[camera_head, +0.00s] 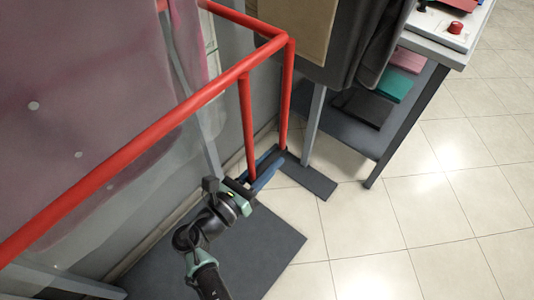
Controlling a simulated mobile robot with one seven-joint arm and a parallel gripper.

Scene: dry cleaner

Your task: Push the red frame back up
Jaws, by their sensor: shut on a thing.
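The red frame (287,95) is made of tubes. Its long rail runs from the lower left edge to a corner at the upper middle, with a shorter rail going back up to the left. Two upright posts drop from it towards the floor. My gripper (258,175) is low down, at the lower end of the nearer red post (247,125). Its dark and blue-looking fingers lie on either side of the post, and it is shut on it. The exact contact is partly hidden by the gripper body.
Hazy plastic-like sheeting (90,100) hangs behind the long rail. A dark mat (265,245) lies under my arm. A table (440,50) with a lower shelf holding folded cloths (395,85) stands at upper right. Dark clothing (355,45) hangs beside it. Tiled floor (440,210) is clear at right.

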